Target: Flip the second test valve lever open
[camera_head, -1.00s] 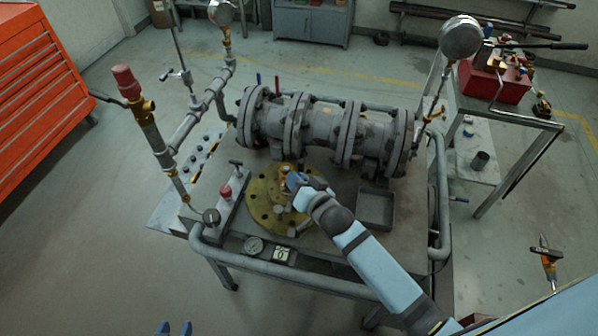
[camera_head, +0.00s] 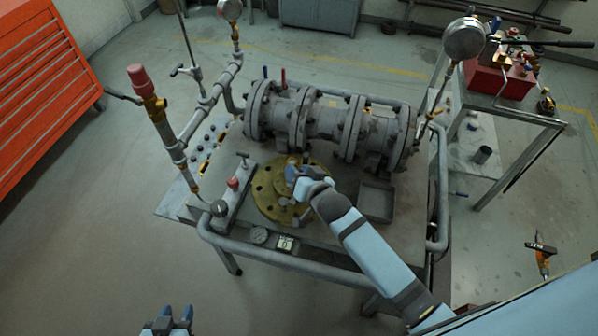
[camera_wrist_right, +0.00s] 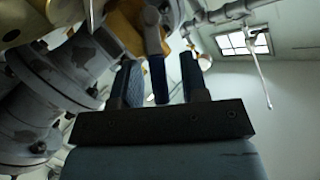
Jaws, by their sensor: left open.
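The valve assembly (camera_head: 330,131) is a grey flanged body lying across the bench. A blue lever (camera_head: 264,72) and a red lever (camera_head: 283,75) stand up behind it. My right gripper (camera_head: 294,168) is above the yellow round flange (camera_head: 268,197), in front of the valve body. In the right wrist view its two fingers (camera_wrist_right: 161,68) are apart, with a blue lever (camera_wrist_right: 156,72) on a brass fitting (camera_wrist_right: 128,25) seen between them. I cannot tell whether they touch it. My left gripper (camera_head: 168,322) is open and empty at the bottom edge, over the floor.
Grey pipes with a red-capped fitting (camera_head: 140,78) rise at the bench's left. A gauge (camera_head: 464,40) stands at right. A small tray (camera_head: 375,203) lies right of the flange. A side table with a red box (camera_head: 497,82) stands at right.

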